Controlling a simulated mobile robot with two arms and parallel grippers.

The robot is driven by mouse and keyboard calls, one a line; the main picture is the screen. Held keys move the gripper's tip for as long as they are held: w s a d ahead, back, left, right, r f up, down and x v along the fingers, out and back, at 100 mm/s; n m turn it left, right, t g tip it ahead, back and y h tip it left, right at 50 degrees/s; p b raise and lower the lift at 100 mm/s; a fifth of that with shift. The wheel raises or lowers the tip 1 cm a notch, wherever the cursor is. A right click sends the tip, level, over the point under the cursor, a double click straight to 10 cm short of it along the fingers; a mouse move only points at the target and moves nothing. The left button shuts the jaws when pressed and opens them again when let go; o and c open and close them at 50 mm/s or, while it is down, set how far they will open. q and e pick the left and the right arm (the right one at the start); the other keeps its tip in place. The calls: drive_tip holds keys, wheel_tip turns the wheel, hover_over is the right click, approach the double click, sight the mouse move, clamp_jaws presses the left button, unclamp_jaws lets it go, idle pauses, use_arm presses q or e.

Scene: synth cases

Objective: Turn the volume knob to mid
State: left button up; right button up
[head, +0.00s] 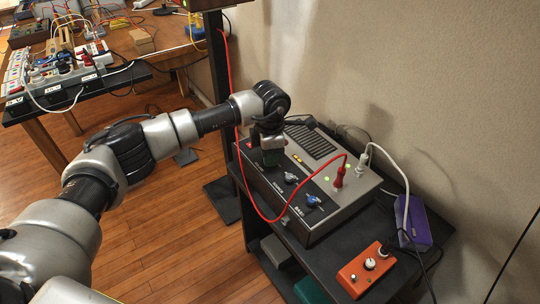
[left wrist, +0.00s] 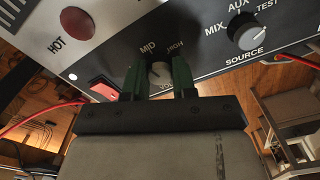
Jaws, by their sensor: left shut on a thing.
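The volume knob (left wrist: 159,73) shows between the green fingers of my left gripper (left wrist: 159,82) in the left wrist view. MID and HIGH are printed above it; the fingers and palm hide the rest of its scale. I cannot tell exactly where its pointer stands. The left gripper is shut on the knob, one finger on each side. In the head view my left gripper (head: 268,155) is at the far left end of the front panel of the grey and black device (head: 330,210), and hides the knob there. My right gripper is not in view.
The source knob (left wrist: 248,36) is close by on the panel. A red rocker switch (left wrist: 104,90) and a red HOT lamp (left wrist: 77,23) are on the other side. A red cable (head: 254,205) hangs before the device. An orange pedal (head: 366,271) and purple box (head: 413,222) share the shelf.

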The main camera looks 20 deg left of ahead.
use_arm(q)
drive_tip(key=shift+m, duration=1.3)
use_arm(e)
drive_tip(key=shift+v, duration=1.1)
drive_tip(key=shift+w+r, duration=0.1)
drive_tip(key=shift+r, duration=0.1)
use_arm(q)
drive_tip(key=shift+r, duration=0.1)
drive_tip(key=o, duration=0.9)
drive_tip(key=shift+r, duration=0.2)
wheel_tip(320, 180, up, 10)
drive_tip(key=shift+r+p, duration=0.15)
drive_tip(key=shift+p, duration=0.3)
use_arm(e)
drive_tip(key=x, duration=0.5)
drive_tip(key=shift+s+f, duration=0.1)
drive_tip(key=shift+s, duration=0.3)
